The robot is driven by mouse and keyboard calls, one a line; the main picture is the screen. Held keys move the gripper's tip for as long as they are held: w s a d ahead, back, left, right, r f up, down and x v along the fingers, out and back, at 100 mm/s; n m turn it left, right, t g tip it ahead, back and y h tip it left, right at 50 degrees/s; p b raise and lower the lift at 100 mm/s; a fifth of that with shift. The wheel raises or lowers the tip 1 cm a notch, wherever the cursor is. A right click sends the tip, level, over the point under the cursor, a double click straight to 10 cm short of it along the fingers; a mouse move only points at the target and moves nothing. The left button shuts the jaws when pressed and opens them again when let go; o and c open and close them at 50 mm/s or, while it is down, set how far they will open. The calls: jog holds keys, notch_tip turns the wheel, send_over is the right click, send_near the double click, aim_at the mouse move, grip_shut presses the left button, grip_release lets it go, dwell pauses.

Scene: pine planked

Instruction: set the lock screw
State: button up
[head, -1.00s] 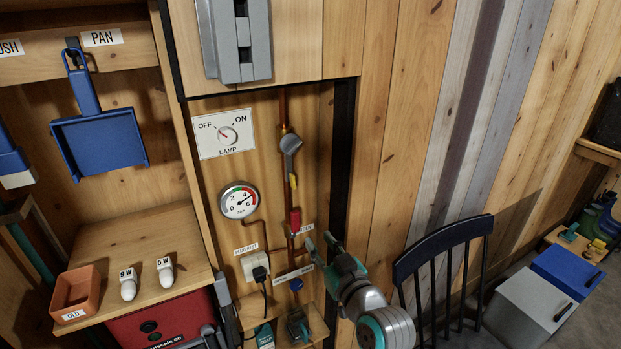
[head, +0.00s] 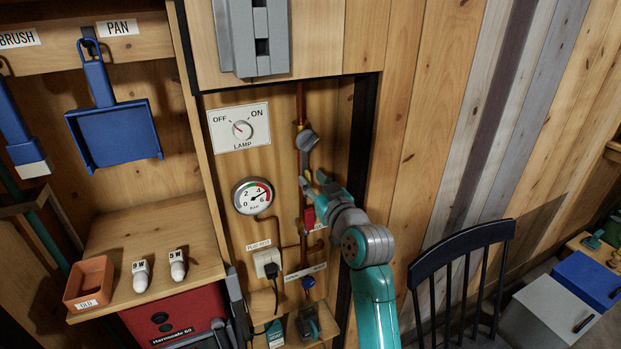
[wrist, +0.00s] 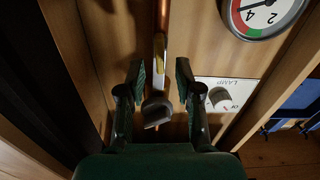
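My gripper (head: 313,181) is raised in front of the copper pipe (head: 301,102), just below a grey valve head (head: 307,138). In the wrist view my gripper (wrist: 161,75) is open, with its two dark fingers apart on either side of the pipe line. The grey valve head (wrist: 157,110) and a yellow-tipped lever (wrist: 159,47) show between the fingers; no contact is visible. I cannot tell which small part is the lock screw.
A pressure gauge (head: 253,196) and a lamp switch plate (head: 239,127) are left of the pipe. A blue knob (head: 308,283) and a socket with plug (head: 267,262) sit lower. A dark chair (head: 460,260) stands at right. A grey box (head: 250,38) hangs above.

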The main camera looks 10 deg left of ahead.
jog(key=shift+x, duration=1.05)
grip_shut()
jog(key=shift+n, duration=0.3)
jog(key=n, duration=0.3)
jog(key=shift+s+a+f+n, duration=0.1)
jog(key=shift+s+a+n, duration=0.05)
jog(key=shift+n, duration=0.15)
jog(key=n, duration=0.3)
jog(key=shift+a+f+n, duration=0.1)
jog(key=shift+n, duration=0.2)
jog(key=n, duration=0.3)
jog(key=shift+s+a+f+n, duration=0.1)
jog(key=shift+f+n, duration=0.05)
jog(key=shift+n, duration=0.25)
jog(key=shift+f+n, duration=0.15)
jog(key=shift+n, duration=1.65)
